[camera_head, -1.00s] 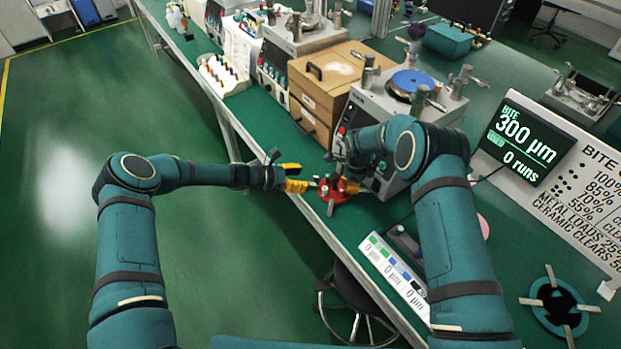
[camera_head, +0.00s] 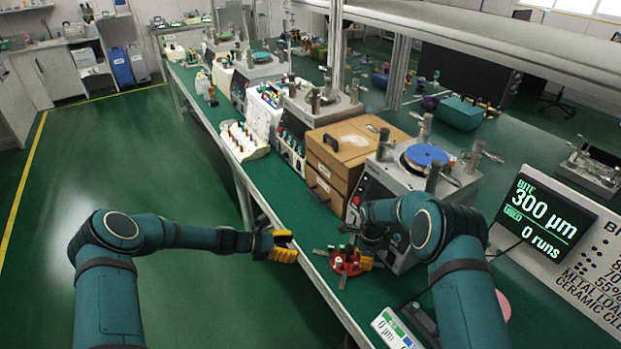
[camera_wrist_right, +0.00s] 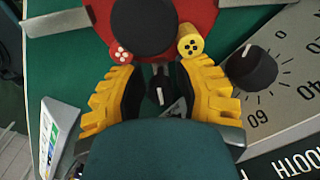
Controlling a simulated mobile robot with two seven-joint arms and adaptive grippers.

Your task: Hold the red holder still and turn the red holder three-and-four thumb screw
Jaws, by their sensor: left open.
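The red holder (camera_head: 347,262) sits on the green bench top near its front edge, with grey arms sticking out. In the right wrist view its red disc (camera_wrist_right: 203,12) has a dark round hub, a red dotted peg (camera_wrist_right: 121,53) and a yellow dotted peg (camera_wrist_right: 190,40). My right gripper (camera_wrist_right: 158,68) is open at the holder, its yellow fingers on either side of a small dark knob (camera_wrist_right: 160,92) with a white mark. I cannot tell whether this is the thumb screw. My left gripper (camera_head: 292,246) is open and empty, left of the holder and apart from it.
The lapping machine (camera_head: 390,190) with a blue disc stands just behind the holder; its dial (camera_wrist_right: 252,68) is close to my right fingers. Wooden boxes (camera_head: 345,145) stand to the left of it. A small readout (camera_head: 395,328) lies in front. Open floor lies left of the bench.

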